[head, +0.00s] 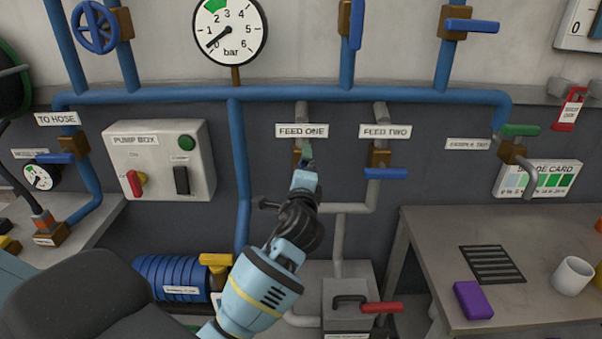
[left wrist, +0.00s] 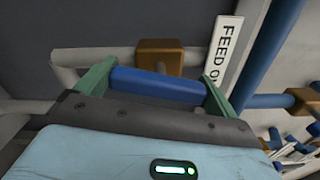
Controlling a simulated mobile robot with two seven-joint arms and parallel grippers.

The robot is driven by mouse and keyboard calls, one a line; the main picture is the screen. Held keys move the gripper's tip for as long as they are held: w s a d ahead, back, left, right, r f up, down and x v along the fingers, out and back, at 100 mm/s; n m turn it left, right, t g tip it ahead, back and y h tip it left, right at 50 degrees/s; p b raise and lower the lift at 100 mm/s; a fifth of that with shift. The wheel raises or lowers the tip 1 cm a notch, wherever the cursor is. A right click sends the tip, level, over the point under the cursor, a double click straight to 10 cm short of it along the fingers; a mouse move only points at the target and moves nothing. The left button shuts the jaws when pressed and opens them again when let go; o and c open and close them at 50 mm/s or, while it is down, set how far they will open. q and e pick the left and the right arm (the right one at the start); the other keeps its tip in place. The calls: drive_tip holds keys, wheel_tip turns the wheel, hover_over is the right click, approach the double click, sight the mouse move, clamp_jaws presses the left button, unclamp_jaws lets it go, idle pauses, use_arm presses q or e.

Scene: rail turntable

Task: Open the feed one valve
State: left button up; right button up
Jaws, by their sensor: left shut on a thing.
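The feed one valve shows as a brown body (head: 297,158) under the FEED ONE label (head: 301,131) in the head view, partly hidden by my left gripper (head: 306,160). In the left wrist view, its blue handle (left wrist: 157,84) lies between the green fingers of my left gripper (left wrist: 158,88), which are shut on it at either side. The handle there runs nearly along the grey pipe (left wrist: 105,58), slightly tilted, in front of the brown valve body (left wrist: 160,55). The head view hides the handle. My right gripper is not in view.
The feed two valve's blue handle (head: 386,173) lies crosswise to its pipe, right of my gripper. A blue pipe (head: 240,180) runs down at the left. Below are a grey box with a red lever (head: 381,308) and, at right, a bench (head: 425,225) with a purple block (head: 473,300).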

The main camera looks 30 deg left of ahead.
use_arm(q)
drive_tip(key=shift+n, duration=0.4)
drive_tip(key=o, duration=0.6)
drive_tip(key=v, duration=0.8)
drive_tip(key=shift+a, duration=0.1)
